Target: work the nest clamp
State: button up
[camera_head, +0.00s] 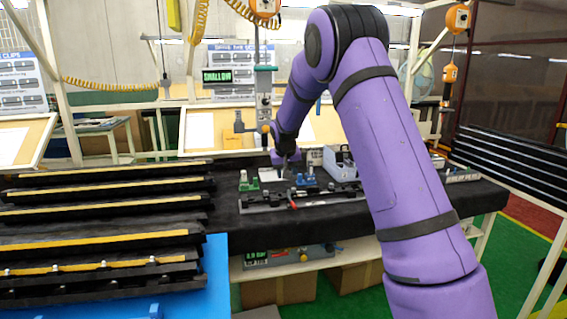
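A dark nest fixture (262,205) lies along the front of the black-covered bench. A small red-tipped lever (293,205) shows at its front edge; it may be the clamp handle, but it is too small to tell its position. My purple arm reaches across the bench, and my gripper (284,168) points down above and behind the fixture, apart from the red tip. The fingers are tiny and dark here, so I cannot tell whether they are open or hold anything.
A green block (248,184) and a blue block (305,181) stand near my gripper. A grey bin (342,162) is behind, to the right. A press column (263,100) rises behind. Long black trim strips (100,195) fill a rack on the left.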

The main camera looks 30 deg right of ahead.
jog(key=s+a+r, duration=0.3)
jog(key=s+r, duration=0.2)
jog(key=r, duration=0.1)
jog(key=shift+s+a, duration=0.25)
jog(key=shift+a, duration=0.05)
